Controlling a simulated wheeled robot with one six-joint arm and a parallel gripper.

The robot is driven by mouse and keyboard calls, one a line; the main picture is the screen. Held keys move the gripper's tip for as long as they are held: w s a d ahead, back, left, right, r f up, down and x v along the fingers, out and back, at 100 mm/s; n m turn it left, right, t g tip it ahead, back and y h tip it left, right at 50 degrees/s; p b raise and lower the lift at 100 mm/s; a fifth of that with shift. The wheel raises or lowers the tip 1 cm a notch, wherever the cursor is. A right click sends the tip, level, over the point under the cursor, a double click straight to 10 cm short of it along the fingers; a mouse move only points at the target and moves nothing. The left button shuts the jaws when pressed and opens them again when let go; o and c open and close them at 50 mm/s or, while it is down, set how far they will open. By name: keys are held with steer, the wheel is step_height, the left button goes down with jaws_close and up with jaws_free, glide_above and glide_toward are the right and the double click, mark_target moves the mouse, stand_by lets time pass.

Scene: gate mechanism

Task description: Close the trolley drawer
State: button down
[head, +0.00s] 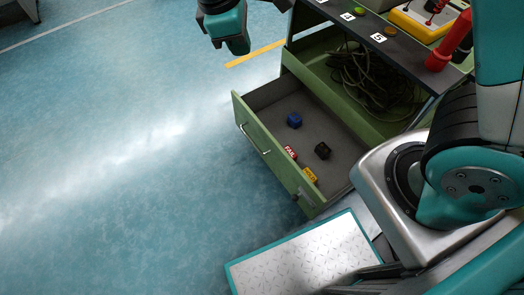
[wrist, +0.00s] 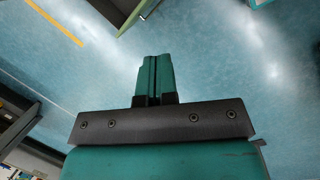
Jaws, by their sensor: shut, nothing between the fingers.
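The trolley drawer (head: 262,97) is pulled out of the green trolley (head: 313,65) in the head view. Its green front panel (head: 272,158) faces the lower left and carries a bar handle (head: 254,139). Inside lie a blue block (head: 294,120), a black block (head: 322,150), a red FAIL tag (head: 290,152) and a yellow tag (head: 310,174). My gripper (wrist: 153,60) is shut and empty in the wrist view, its teal fingers together over blue floor. In the head view, the teal end of my arm (head: 232,30) is beyond the drawer, apart from it; its fingertips cannot be made out.
An open shelf above the drawer holds a coil of dark cable (head: 372,80). The trolley top carries numbered labels, a yellow device (head: 420,22) and a red tool (head: 449,45). The blue floor (head: 110,170) left of the drawer is clear.

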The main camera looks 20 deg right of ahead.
steer(key=w+a+f+n+h+b, duration=0.2)
steer(key=f+b, duration=0.4)
steer(key=f, duration=0.5)
steer(key=w+a+f+n+h+b, duration=0.25)
steer(key=f+b, duration=0.25)
steer(key=f, duration=0.6)
steer(key=n+t+h+b, duration=0.2)
steer(key=n+h+b, duration=0.15)
steer(key=b, duration=0.65)
glide_toward(268, 137)
steer(key=shift+m+h, duration=0.4)
steer(key=b+x, duration=0.4)
steer(key=f+b+x, duration=0.1)
steer(key=b+x, duration=0.1)
steer(key=shift+a+f, duration=0.15)
steer(key=shift+f, duration=0.1)
steer(key=shift+d+r+b, duration=0.15)
steer(key=shift+d+b, duration=0.15)
steer(key=shift+d, duration=0.1)
steer(key=shift+r, duration=0.1)
